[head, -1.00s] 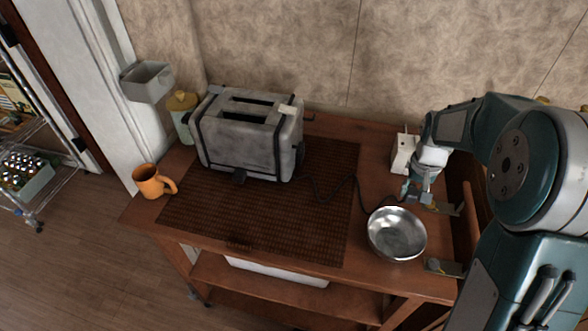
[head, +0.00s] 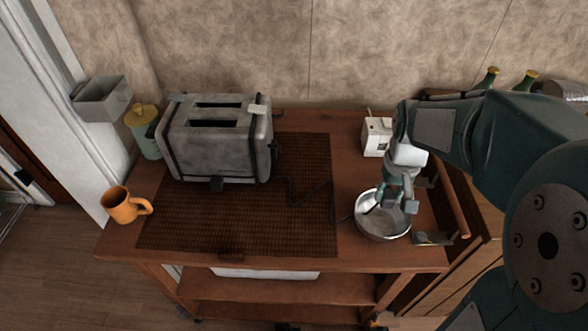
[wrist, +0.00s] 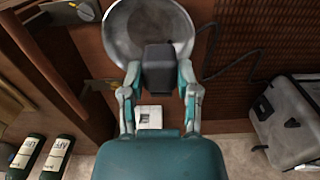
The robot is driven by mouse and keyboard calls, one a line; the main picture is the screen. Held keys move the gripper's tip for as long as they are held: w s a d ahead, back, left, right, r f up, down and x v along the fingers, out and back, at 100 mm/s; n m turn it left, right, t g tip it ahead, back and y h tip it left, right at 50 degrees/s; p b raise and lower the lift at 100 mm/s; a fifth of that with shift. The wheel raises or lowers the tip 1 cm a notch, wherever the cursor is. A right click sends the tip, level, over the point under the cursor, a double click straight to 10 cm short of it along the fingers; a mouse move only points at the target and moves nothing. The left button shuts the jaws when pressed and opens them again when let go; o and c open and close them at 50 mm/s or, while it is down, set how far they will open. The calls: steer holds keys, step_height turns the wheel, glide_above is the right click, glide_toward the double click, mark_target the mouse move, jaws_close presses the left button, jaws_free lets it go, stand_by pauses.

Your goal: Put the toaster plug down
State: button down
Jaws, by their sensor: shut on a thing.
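The toaster (head: 215,145) stands on the brown woven mat (head: 235,215), and also shows at the right of the wrist view (wrist: 292,125). Its dark cord (head: 312,190) runs right across the mat toward the metal bowl (head: 383,233). My gripper (head: 390,203) is over the bowl. In the wrist view my gripper (wrist: 159,82) is shut on a dark block, the toaster plug (wrist: 158,66), with the bowl (wrist: 122,35) behind it. I cannot tell whether the plug touches the bowl. The white socket box (head: 376,137) stands behind the gripper, apart from it.
An orange mug (head: 122,207) and a green jar with a yellow lid (head: 143,132) stand at the left of the cart. A grey bin (head: 103,98) hangs on the wall side. Bottles (wrist: 40,155) stand beyond the cart's right rail. The mat's front is clear.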

steer(key=shift+w+d, duration=0.1)
steer(key=shift+d, duration=0.1)
steer(key=shift+w+d+f, duration=0.15)
steer(key=shift+w, duration=0.15)
steer(key=w+f, duration=0.1)
steer(key=w, duration=0.1)
steer(key=w+a+f, duration=0.1)
steer(key=w, duration=0.2)
steer(key=w+a+f, duration=0.1)
steer(key=w, duration=0.1)
steer(key=shift+w+a+f, duration=0.1)
steer(key=shift+w+f, duration=0.2)
steer(key=shift+w, duration=0.05)
glide_above(358, 189)
step_height(358, 189, down, 6)
steer(key=shift+s+r, duration=0.15)
steer(key=shift+f, duration=1.7)
steer(key=shift+f, duration=0.1)
steer(key=shift+c, duration=1.7)
jaws_free()
